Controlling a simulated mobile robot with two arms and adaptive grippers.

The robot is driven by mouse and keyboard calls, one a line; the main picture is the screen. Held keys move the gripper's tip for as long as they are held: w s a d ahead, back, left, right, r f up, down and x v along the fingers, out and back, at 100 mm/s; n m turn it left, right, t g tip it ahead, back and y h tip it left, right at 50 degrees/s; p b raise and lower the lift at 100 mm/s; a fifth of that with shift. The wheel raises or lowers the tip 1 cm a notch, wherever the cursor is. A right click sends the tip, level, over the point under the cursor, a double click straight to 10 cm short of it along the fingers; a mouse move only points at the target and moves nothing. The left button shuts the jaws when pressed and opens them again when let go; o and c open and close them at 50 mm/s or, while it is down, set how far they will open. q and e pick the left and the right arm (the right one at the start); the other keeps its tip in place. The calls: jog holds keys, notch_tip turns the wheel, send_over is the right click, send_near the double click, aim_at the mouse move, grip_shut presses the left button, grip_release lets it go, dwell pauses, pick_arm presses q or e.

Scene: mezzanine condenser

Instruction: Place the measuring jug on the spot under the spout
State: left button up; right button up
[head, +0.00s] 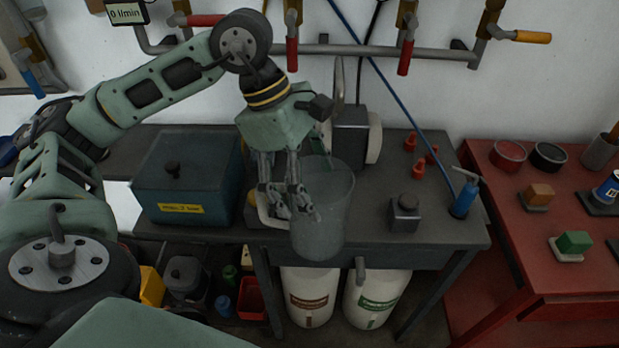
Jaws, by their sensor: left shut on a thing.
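The measuring jug (327,213) is a clear, greyish vessel near the front edge of the dark bench (455,232). My left gripper (285,205) is at the jug's left side and shut on it, seemingly by the pale handle, which is partly hidden by the fingers. The jug's lower end overlaps the bench's front edge in the picture; it looks held up, but the gap below it cannot be judged. A thin curved metal spout (338,78) rises behind my gripper beside a grey pump-like unit (350,130). The spot under the spout is hidden. My right gripper is out of view.
A blue lidded box (190,180) stands left of the jug. A small dark block (404,212), red pieces (418,160) and a blue bottle (465,195) stand to the right. White canisters (376,297) are below. A red table (515,225) is at right.

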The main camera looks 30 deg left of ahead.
pick_arm(q)
jog(key=w+a+p, duration=0.3)
jog(key=w+a, duration=0.1)
jog(key=w, duration=0.3)
jog(key=w+a+p, duration=0.3)
jog(key=w+a, duration=0.2)
jog(key=w, duration=0.2)
notch_tip(320, 180, down, 7)
jog(key=p, duration=0.2)
jog(key=shift+w, duration=0.4)
jog(key=shift+f, duration=0.1)
jog(key=shift+f+b, duration=0.15)
jog(key=shift+b, duration=0.15)
jog(key=o, duration=1.7)
jog(key=shift+o, duration=0.2)
